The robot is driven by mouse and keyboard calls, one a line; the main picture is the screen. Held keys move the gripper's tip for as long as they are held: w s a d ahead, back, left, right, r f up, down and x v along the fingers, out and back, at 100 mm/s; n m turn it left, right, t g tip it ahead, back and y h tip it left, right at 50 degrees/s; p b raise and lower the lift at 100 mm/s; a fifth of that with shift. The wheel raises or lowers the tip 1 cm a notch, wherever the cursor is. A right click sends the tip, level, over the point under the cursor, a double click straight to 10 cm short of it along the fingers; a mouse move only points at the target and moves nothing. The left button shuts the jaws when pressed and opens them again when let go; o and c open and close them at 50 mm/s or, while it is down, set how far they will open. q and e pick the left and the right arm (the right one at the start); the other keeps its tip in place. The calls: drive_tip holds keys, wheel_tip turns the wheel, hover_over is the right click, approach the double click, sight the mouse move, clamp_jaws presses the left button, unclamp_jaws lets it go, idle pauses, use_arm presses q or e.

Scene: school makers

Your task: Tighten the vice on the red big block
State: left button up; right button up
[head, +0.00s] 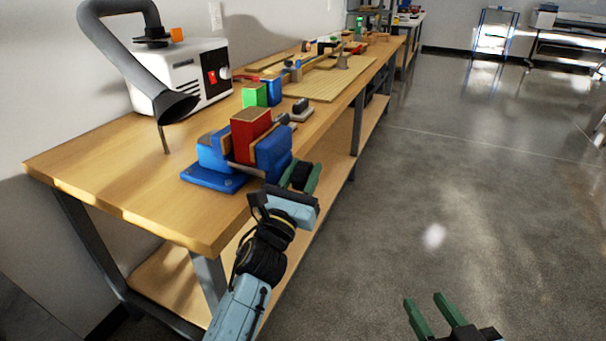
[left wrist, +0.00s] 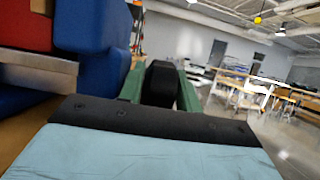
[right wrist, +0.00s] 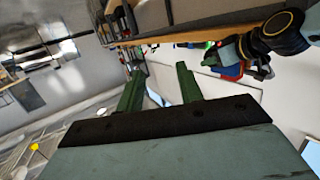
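The blue vice (head: 272,155) stands at the front edge of the wooden workbench. The big red block (head: 252,135) sits upright between its jaws; whether both jaw faces touch it cannot be told. My left gripper (head: 301,178) is at the vice's front, its green fingers on either side of a black handle knob (left wrist: 160,86) and seemingly touching it. In the left wrist view the blue jaw (left wrist: 92,28) and part of the red block (left wrist: 25,27) are close at the left. My right gripper (head: 432,314) is open and empty over the floor, away from the bench.
A green block (head: 255,95) and a blue block (head: 272,91) stand behind the vice. A white machine (head: 187,72) with a dark hose (head: 120,55) is at the back left of the workbench (head: 110,172). Wooden boards lie further along. The floor at right is clear.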

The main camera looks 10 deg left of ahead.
use_arm(q)
drive_tip(key=shift+c, duration=0.4)
drive_tip(key=c, duration=0.6)
drive_tip(key=shift+r+p, duration=0.1)
drive_tip(key=shift+p, duration=1.05)
drive_tip(key=g+p, duration=0.1)
drive_tip(key=p, duration=0.3)
drive_tip(key=shift+r+g+y, duration=0.1)
drive_tip(key=shift+g+y, duration=0.2)
drive_tip(key=g+p, duration=0.1)
drive_tip(key=p, duration=0.2)
drive_tip(key=shift+d, duration=0.1)
drive_tip(key=shift+f+p, duration=0.2)
drive_tip(key=shift+p, duration=0.15)
use_arm(e)
drive_tip(key=s+d+f+g+h, duration=0.1)
drive_tip(key=s+d+f+g, duration=0.2)
drive_tip(key=f, duration=0.5)
drive_tip(key=s+d+f+g+h, duration=0.2)
drive_tip(key=s+d+f+g, duration=0.2)
drive_tip(key=f, duration=0.4)
drive_tip(key=s+d+f+g+h, duration=0.1)
drive_tip(key=s+d+f+g, duration=0.3)
drive_tip(key=f, duration=0.5)
drive_tip(key=shift+s+d+m+g+h, duration=0.2)
drive_tip(key=shift+s+m+g+h, duration=0.1)
drive_tip(key=shift+s+g, duration=0.7)
